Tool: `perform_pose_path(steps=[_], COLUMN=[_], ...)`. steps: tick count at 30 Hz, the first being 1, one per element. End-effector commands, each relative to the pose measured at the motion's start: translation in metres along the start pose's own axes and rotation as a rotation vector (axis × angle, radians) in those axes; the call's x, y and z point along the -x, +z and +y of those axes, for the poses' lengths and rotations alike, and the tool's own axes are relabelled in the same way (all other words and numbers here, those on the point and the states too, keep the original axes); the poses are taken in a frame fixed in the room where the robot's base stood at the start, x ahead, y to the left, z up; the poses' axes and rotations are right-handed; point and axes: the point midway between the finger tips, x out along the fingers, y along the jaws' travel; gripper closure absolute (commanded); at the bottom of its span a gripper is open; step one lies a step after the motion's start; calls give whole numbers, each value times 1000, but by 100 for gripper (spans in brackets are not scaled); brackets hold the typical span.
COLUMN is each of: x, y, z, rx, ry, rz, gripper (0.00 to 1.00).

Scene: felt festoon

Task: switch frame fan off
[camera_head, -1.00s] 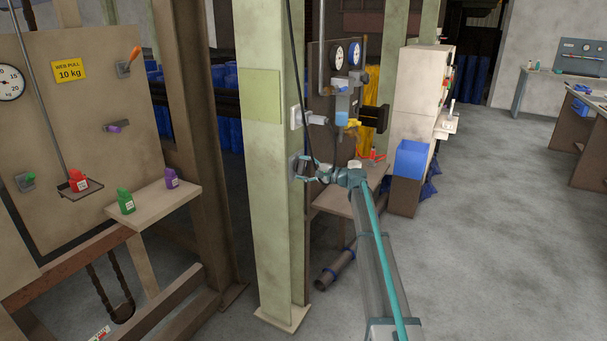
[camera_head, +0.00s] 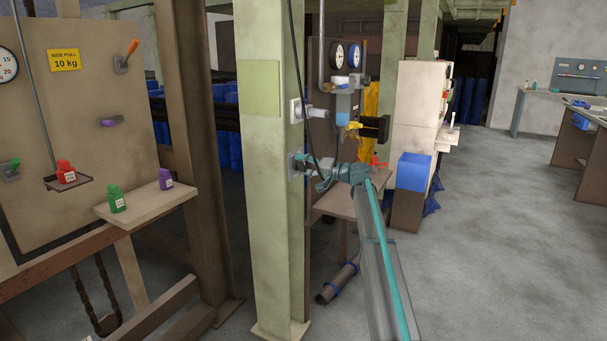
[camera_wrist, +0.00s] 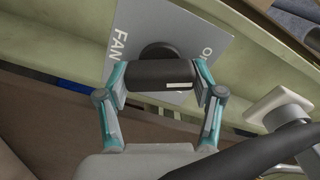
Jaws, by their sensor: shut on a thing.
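The fan switch is a dark round knob or bar (camera_wrist: 160,76) on a grey plate (camera_wrist: 193,28) in the wrist view. The plate reads "FAN" on the left, with part of another word starting with "O" on the right. My gripper (camera_wrist: 160,80) has one teal-edged finger at each end of the dark bar and is shut on it. In the head view, my gripper (camera_head: 303,164) is at the side of the pale green column (camera_head: 264,200). The switch is mostly hidden there by the fingers, and its setting cannot be read.
A white plug or socket (camera_head: 297,111) with a dark hanging cable is just above my gripper. The cable crosses close to my wrist. Gauges and valves (camera_head: 347,100) stand behind, with a blue bin (camera_head: 413,172) to the right.

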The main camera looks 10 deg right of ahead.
Motion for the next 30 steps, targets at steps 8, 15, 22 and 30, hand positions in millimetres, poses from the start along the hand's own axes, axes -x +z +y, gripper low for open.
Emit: perform_pose_path(steps=[8, 15, 22, 30], x=[0, 0, 0, 0], y=[1, 1, 0, 0], z=[1, 0, 0, 0], rx=[75, 87, 87, 85], ry=[1, 1, 1, 1], rz=[-1, -1, -1, -1], gripper=[68, 68, 30, 8])
